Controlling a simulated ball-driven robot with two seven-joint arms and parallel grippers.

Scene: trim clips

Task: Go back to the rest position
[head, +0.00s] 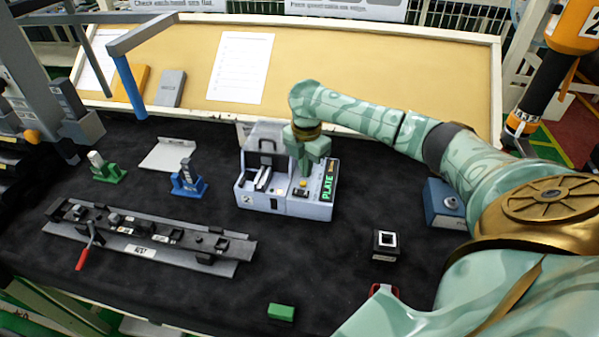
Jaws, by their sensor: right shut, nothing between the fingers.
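My right arm reaches in from the right, and its green-and-gold right gripper (305,170) points down over the right part of a light grey machine (262,200). The gripper is shut and empty. Its tips are just above or at a small yellow button (302,183) on the machine; I cannot tell whether they touch. My left gripper is not in view.
A long rail fixture (150,238) with a red-handled lever lies at left. Green (107,172) and blue (188,182) clip stands are behind it. A green block (281,312), a black box (385,245) and a blue box (443,205) stand nearer my arm. The dark mat's front middle is mostly clear.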

